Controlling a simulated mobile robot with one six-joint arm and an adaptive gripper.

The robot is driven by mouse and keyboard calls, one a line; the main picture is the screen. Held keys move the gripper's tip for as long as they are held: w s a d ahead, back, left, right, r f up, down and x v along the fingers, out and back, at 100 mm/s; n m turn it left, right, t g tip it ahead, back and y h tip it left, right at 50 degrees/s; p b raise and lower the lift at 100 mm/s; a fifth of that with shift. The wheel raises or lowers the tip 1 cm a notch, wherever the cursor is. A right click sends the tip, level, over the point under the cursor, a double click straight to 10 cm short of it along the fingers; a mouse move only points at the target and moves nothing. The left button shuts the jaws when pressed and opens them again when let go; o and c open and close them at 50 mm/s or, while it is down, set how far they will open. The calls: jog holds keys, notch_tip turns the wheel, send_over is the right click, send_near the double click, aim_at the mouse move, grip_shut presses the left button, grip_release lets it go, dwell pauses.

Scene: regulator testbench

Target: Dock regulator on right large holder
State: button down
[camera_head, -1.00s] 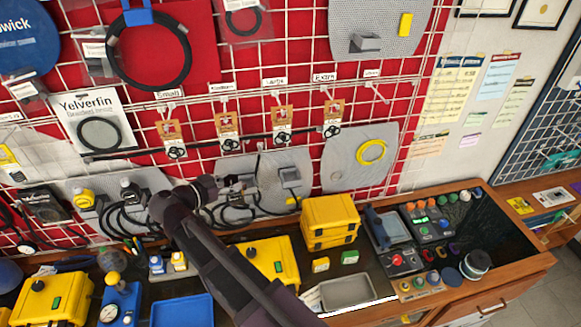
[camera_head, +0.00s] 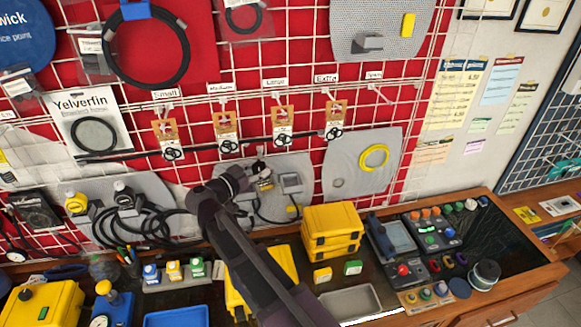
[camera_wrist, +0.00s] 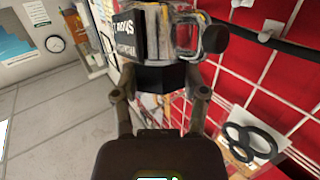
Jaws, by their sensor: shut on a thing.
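The regulator (camera_head: 264,172) is at my gripper's tip in the head view, a small dark and metallic body with black hose below it. My gripper (camera_head: 247,178) is shut on it, in front of the grey middle panel (camera_head: 230,170). In the wrist view my gripper (camera_wrist: 162,88) has both fingers against a dark block (camera_wrist: 165,75), with a grey, rounded frame-like part beyond. A grey holder (camera_head: 291,181) is on the same panel, a little right of the regulator. I cannot tell whether they touch. My arm hides part of the panel and hoses.
Two regulators, one with a yellow cap (camera_head: 76,203) and one with a dark cap (camera_head: 124,197), hang at left with looped black hoses. Yellow cases (camera_head: 331,229), a grey tray (camera_head: 362,303) and a blue tray (camera_head: 177,316) stand on the bench below.

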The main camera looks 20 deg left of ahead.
jog(key=shift+w+d+f+b, duration=0.65)
jog(key=shift+w+f+b, duration=0.1)
jog(key=shift+w, duration=0.85)
jog(key=shift+w+d+f+b, duration=0.7)
jog(key=shift+w, duration=0.95)
jog(key=shift+w+d+f+b, duration=0.65)
jog(key=shift+w+f+b, duration=0.1)
jog(key=shift+w, duration=0.85)
jog(key=shift+f, duration=0.15)
jog(key=shift+w+f+b, duration=0.2)
jog(key=shift+f+b, duration=0.4)
jog(key=shift+b, duration=0.15)
jog(key=shift+w+r+p, duration=0.15)
jog(key=shift+r+p, duration=0.05)
jog(key=shift+p, duration=0.3)
jog(key=w+g+p, duration=0.1)
jog(key=p, duration=0.1)
jog(key=w+d+g+y+p, duration=0.1)
jog(key=g+p, duration=0.1)
jog(key=p, duration=0.1)
jog(key=shift+r, duration=0.2)
jog(key=shift+f+b, duration=0.85)
jog(key=shift+f, duration=0.1)
